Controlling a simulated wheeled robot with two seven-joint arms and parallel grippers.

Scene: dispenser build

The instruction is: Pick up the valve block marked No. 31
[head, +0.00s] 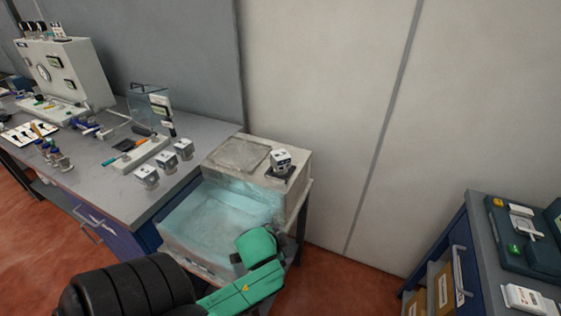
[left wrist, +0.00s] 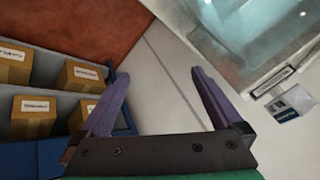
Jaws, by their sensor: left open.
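Several pale valve blocks with dark marks show in the head view. Three stand in a row on the grey bench: a near one (head: 147,176), a middle one (head: 166,159) and a far one (head: 183,148). Another valve block (head: 281,161) sits on a dark pad on the ledge behind the clear basin. Their numbers are too small to read, so I cannot tell which is No. 31. My left gripper (left wrist: 160,73) is open, with nothing between its purple fingers. In the head view my green left wrist is in front of the basin. My right gripper is not in view.
The clear basin (head: 215,215) stands right of the bench (head: 100,180). A clear upright panel (head: 148,104) and a gauge cabinet (head: 68,72) stand further back. A shelf of cardboard boxes (left wrist: 35,115) is left in the wrist view. A side cabinet (head: 480,235) stands far right.

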